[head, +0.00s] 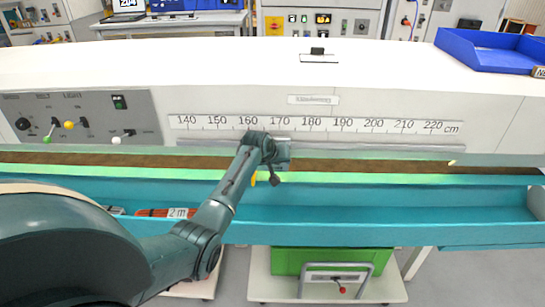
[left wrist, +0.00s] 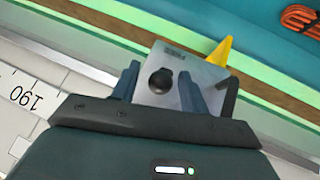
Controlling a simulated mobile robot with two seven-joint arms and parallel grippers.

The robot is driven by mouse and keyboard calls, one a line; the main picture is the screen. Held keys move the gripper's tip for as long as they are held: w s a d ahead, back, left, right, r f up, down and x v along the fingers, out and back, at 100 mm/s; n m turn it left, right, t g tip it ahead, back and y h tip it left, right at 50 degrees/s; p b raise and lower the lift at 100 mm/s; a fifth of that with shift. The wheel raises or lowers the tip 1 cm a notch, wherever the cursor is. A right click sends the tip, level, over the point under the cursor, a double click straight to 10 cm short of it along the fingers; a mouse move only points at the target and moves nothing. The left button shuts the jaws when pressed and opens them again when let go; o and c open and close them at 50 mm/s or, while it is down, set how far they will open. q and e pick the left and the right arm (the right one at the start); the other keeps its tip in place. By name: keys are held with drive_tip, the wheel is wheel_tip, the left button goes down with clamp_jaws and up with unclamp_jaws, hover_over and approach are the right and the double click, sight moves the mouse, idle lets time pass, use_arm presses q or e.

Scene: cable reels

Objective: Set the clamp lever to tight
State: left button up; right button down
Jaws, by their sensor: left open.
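The clamp (head: 283,150) is a small grey metal block on the rail below the length scale, near the 170 mark. In the left wrist view its grey plate (left wrist: 185,62) carries small lettering I cannot read surely. A dark lever with a rounded knob (left wrist: 160,80) lies over the plate; its knob hangs down in the head view (head: 275,180). A yellow pointer (left wrist: 221,50) sticks out beside the plate. My left gripper (left wrist: 160,88) is open, with one finger on each side of the knob, apart from it. My right gripper is out of view.
A scale (head: 320,125) marked 140 to 220 cm runs along the white machine. A teal trough (head: 400,205) below holds an orange cable bundle (head: 155,212). Switches sit on the left panel (head: 80,117). A blue tray (head: 490,50) stands at the back right.

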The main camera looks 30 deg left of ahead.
use_arm(q)
drive_tip(key=v, duration=1.3)
drive_tip(key=shift+s+f, duration=0.1)
drive_tip(key=shift+f, duration=0.1)
drive_tip(key=s+d+f+m, duration=0.2)
drive_tip(key=s+d+f, duration=0.3)
drive_tip(key=f, duration=0.3)
drive_tip(key=s+d+f+m, duration=0.3)
drive_tip(key=s+d+f, duration=0.1)
drive_tip(key=f, duration=0.3)
drive_tip(key=s+d+f+m+t+h, duration=0.1)
drive_tip(key=s+d+f+m+h, duration=0.1)
drive_tip(key=s+d, duration=0.5)
drive_tip(key=s+d+f+m+t+h, duration=0.1)
drive_tip(key=s+d+f, duration=0.4)
drive_tip(key=s, duration=0.6)
drive_tip(key=shift+s+d+m+h, duration=0.3)
drive_tip(key=shift+d+m+h, duration=0.2)
drive_tip(key=shift+d, duration=0.45)
